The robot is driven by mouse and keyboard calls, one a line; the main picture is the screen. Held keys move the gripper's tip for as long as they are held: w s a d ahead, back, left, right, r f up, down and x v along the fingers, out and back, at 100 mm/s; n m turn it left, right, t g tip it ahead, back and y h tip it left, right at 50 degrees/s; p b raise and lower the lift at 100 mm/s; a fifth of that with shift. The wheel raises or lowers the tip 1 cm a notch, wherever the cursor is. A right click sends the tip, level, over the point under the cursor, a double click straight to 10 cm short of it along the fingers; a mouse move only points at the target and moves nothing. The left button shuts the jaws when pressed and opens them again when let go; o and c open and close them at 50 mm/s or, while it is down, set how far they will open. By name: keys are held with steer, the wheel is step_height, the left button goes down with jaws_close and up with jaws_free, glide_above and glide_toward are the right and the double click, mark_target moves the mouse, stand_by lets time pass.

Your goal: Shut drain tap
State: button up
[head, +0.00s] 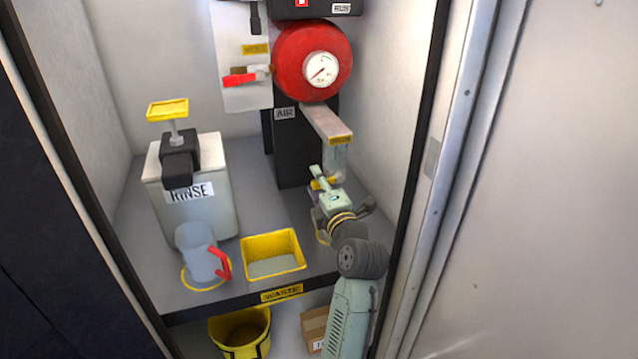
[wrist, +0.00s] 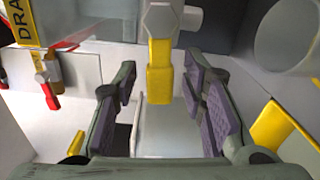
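The drain tap's yellow lever (wrist: 160,70) hangs from a grey hex-headed fitting (wrist: 160,20) in the upper middle of the wrist view. In the head view a bit of yellow (head: 322,184) shows below the grey bracket with a yellow label (head: 340,140), mostly hidden by my gripper (head: 333,198). In the wrist view my gripper (wrist: 162,95) is open, its purple pads either side of the lever with gaps showing on both sides. I cannot tell how deep the lever lies between them.
A red round tank with a gauge (head: 311,62) stands behind. A red-handled valve (head: 240,80) is on the back panel. A yellow bin (head: 272,256), a jug with a red handle (head: 202,252) and the RINSE container (head: 195,205) stand left of my arm. The cabinet's right wall is close.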

jaws_close()
steer(key=shift+r, duration=0.1)
stand_by(0.3)
steer(key=shift+r+m, duration=0.25)
steer(key=shift+m, duration=0.45)
steer(key=shift+o, duration=0.3)
jaws_free()
